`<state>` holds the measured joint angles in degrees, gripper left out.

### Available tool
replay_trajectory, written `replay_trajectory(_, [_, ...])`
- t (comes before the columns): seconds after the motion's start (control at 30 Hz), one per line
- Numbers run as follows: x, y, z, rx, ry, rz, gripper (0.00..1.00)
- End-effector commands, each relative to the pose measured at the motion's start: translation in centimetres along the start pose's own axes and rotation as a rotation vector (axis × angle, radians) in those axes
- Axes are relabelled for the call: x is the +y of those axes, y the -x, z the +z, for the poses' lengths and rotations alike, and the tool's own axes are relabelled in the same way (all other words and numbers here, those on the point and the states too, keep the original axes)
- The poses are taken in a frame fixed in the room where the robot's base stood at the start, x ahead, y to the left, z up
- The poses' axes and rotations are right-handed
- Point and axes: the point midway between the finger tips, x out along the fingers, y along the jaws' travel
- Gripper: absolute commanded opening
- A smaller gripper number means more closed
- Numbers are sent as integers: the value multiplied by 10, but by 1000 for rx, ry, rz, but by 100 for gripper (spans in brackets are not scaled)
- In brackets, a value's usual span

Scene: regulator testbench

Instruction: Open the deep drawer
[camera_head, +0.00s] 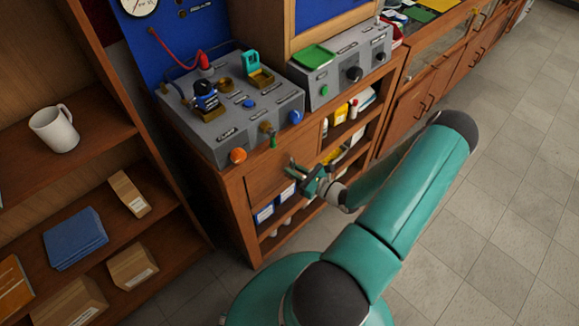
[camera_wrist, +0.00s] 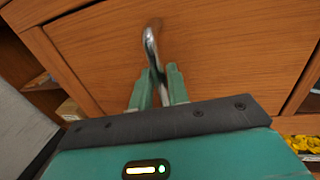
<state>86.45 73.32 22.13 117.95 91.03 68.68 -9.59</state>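The deep drawer (camera_head: 265,178) is a plain brown wooden front in the bench below the grey regulator panel. Its front (camera_wrist: 230,60) fills most of the wrist view and looks flush with the frame, though a slight opening is hard to rule out. A curved metal handle (camera_wrist: 152,45) stands out from it. My gripper (camera_wrist: 160,82) is at this handle, with its two green fingers close together on either side of the bar. The lower part of the bar is hidden between them. In the head view my gripper (camera_head: 308,180) is right in front of the drawer.
A grey panel with knobs (camera_head: 235,115) stands on top of the bench. Open shelves with bottles (camera_head: 345,125) are to the right. A wooden shelf with a white mug (camera_head: 54,129) is at left. Tiled floor (camera_head: 490,190) is clear at right.

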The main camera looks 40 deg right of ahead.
Motion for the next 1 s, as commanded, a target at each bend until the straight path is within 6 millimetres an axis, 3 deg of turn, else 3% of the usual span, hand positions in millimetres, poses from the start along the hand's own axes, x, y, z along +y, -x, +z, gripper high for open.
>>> replay_trajectory(0.4, [1, 1, 0, 0, 0, -2, 17])
replay_trajectory(0.5, [1, 1, 0, 0, 0, -2, 0])
replay_trajectory(0.8, [1, 2, 0, -1, 0, -2, 0])
replay_trajectory(1.0, [4, 16, 0, 0, 1, -2, 0])
